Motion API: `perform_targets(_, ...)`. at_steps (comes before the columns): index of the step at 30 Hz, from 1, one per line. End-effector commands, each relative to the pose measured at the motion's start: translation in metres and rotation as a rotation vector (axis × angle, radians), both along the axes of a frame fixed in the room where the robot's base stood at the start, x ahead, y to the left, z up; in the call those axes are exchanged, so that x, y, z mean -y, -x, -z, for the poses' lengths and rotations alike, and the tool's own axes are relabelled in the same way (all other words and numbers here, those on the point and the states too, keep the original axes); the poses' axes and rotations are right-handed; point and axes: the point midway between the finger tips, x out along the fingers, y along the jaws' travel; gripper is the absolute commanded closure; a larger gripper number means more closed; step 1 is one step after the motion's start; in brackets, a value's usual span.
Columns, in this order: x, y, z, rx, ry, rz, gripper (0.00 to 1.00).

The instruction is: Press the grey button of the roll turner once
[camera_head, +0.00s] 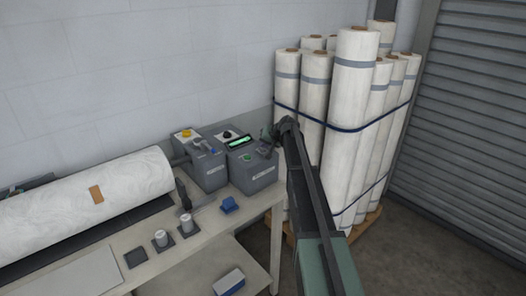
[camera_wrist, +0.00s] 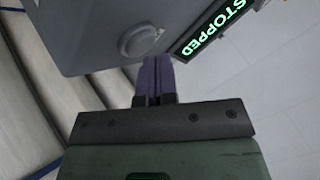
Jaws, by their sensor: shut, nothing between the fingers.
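The grey button (camera_wrist: 138,40) is a round disc on the grey face of a control box, at the upper middle of the wrist view. A screen (camera_wrist: 215,27) beside it reads "STOPPED" in green letters. In the head view the right-hand control box (camera_head: 258,176) stands at the bench's right end, with a lit green screen (camera_head: 239,142). My gripper (camera_wrist: 154,62) is shut and empty, its fingertips just below the button in the wrist view. I cannot tell whether they touch the box. In the head view my arm hides part of this area, and I cannot make out the grey button there.
A second control box (camera_head: 204,166) with a yellow button (camera_head: 186,133) stands to the left. A large white roll (camera_head: 120,205) lies on the bench. A blue item (camera_head: 229,204) and two small cylinders stand in front. Tall strapped rolls (camera_head: 352,100) stand on a pallet behind my arm.

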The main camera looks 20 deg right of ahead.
Motion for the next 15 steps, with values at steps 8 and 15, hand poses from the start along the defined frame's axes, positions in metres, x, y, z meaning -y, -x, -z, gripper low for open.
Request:
perform_targets(8, 0.0000, 0.0000, 0.0039, 0.000, 0.000, 0.000, 1.00)
perform_targets(15, 0.0001, -0.0001, 0.0068, 0.000, 0.000, 0.000, 1.00)
